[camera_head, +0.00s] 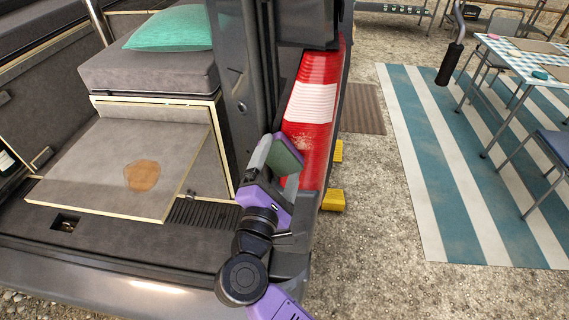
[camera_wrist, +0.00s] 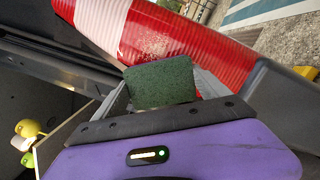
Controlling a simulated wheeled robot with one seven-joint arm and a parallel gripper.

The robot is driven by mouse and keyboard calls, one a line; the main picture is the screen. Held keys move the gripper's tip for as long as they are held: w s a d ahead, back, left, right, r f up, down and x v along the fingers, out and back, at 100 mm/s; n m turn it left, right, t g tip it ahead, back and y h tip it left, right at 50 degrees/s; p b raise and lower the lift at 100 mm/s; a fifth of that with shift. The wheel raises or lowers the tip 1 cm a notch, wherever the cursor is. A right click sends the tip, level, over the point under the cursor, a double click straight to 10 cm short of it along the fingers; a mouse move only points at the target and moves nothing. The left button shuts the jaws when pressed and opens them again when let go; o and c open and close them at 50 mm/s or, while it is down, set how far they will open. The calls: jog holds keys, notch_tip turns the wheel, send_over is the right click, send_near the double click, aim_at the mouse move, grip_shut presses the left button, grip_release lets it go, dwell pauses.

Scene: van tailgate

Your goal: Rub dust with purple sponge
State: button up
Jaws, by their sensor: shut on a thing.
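My gripper (camera_head: 278,165) is shut on a sponge (camera_head: 287,153), just in front of the red and white tail light (camera_head: 312,100). A pale, speckled dust patch (camera_wrist: 154,45) lies on the red part of the light, just beyond the sponge's top edge. The dust also shows in the head view (camera_head: 302,141), right of the sponge. I cannot tell whether the sponge touches the light.
A tilted grey board (camera_head: 100,150) with a brown stain (camera_head: 142,175) lies in the van, left of my arm. A teal pillow (camera_head: 172,27) rests on a grey cushion (camera_head: 150,72). Yellow blocks (camera_head: 333,200) stand below the light. A striped rug (camera_head: 440,140) lies right.

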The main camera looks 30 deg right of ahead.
aim_at(323, 147)
jog(key=shift+d+r+p, duration=0.15)
jog(key=shift+r+p, duration=0.15)
jog(key=shift+r, duration=0.65)
jog(key=shift+s+d+f+b, duration=0.1)
jog(key=shift+s+d, duration=0.7)
jog(key=shift+d, duration=0.25)
jog(key=shift+s+d+b, duration=0.1)
jog(key=shift+s+d, duration=0.75)
jog(key=shift+d, duration=0.2)
jog(key=shift+s+d+f+b, duration=0.1)
jog(key=shift+s+d, duration=0.7)
jog(key=shift+d, duration=0.25)
jog(key=shift+a, duration=0.15)
jog(key=shift+s+a, duration=0.45)
jog(key=shift+s, duration=0.15)
jog(key=shift+s+d+b+v, duration=0.1)
jog(key=shift+b+v, duration=0.25)
jog(key=shift+v, duration=0.75)
jog(key=shift+s+d+b+v, duration=0.15)
jog(key=shift+b+v, duration=0.15)
jog(key=shift+v, duration=0.75)
jog(key=shift+a+r, duration=0.1)
jog(key=shift+r, duration=0.15)
jog(key=shift+b+v, duration=0.4)
jog(key=shift+v, duration=1)
jog(key=shift+s, duration=0.15)
